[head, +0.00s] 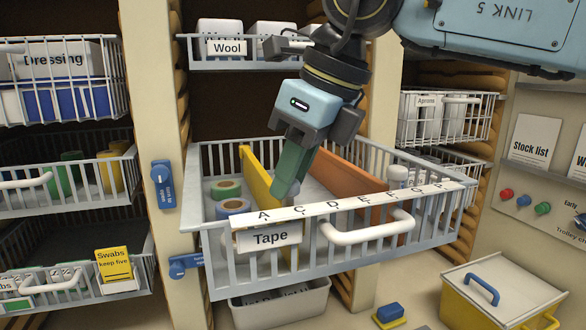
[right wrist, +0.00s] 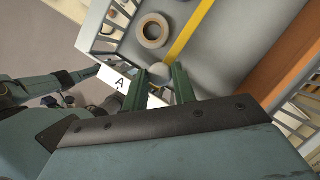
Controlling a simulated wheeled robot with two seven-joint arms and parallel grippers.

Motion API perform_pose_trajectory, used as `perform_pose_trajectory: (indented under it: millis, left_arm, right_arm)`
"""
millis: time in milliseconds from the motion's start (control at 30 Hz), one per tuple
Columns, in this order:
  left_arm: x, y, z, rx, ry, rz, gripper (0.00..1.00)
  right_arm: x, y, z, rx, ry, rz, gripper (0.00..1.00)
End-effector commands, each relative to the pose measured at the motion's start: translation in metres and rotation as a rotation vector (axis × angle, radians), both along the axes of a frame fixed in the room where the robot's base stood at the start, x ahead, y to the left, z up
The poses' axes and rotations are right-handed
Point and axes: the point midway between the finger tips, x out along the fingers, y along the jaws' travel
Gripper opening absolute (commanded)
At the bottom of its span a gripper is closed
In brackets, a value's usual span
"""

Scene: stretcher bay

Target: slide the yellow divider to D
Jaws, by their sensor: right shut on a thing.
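The yellow divider (head: 257,178) stands upright in the wire basket labelled Tape (head: 225,268), its front end a little right of the letter A. It also shows in the right wrist view (right wrist: 192,30), with a round grey piece (right wrist: 161,71) at its near end. My right gripper (head: 283,192) reaches down into the basket and is shut on the divider at that front end; the fingers hide part of the grip. The white letter strip (head: 350,204) runs along the basket's front rim. D lies to the right of the divider.
An orange divider (head: 345,170) stands further right in the same basket. Rolls of tape (head: 226,188) lie left of the yellow divider. Floor space shows between the dividers. A white handle (head: 368,229) sticks out in front. Other baskets (head: 60,185) flank this one.

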Motion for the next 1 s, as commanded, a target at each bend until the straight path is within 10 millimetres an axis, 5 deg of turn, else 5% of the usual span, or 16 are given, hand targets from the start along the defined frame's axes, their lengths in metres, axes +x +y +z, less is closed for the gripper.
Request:
perform_pose_trajectory:
  millis: [167,433,667,700,867,1000]
  left_arm:
    - [0.000,0.000,-0.001,0.000,0.001,0.000,0.36]
    - [0.000,0.001,-0.008,0.001,0.001,0.000,0.36]
    - [0.000,0.000,-0.007,0.000,0.000,0.000,0.36]
    - [0.000,0.000,-0.007,0.000,0.000,0.000,0.36]
    - [0.000,0.000,-0.007,0.000,0.000,0.000,0.36]
    - [0.000,0.000,-0.007,0.000,-0.001,-0.001,0.36]
  right_arm:
    - [0.001,-0.003,0.001,0.002,-0.001,-0.001,0.00]
    - [0.013,-0.038,0.000,0.003,-0.001,-0.003,0.00]
    - [0.012,-0.038,0.001,0.001,-0.002,0.001,0.00]
    - [0.012,-0.038,0.001,0.001,-0.002,0.001,0.28]
    - [0.012,-0.038,0.001,0.001,-0.001,0.001,0.47]
    - [0.012,-0.038,0.001,0.001,-0.001,0.001,0.47]
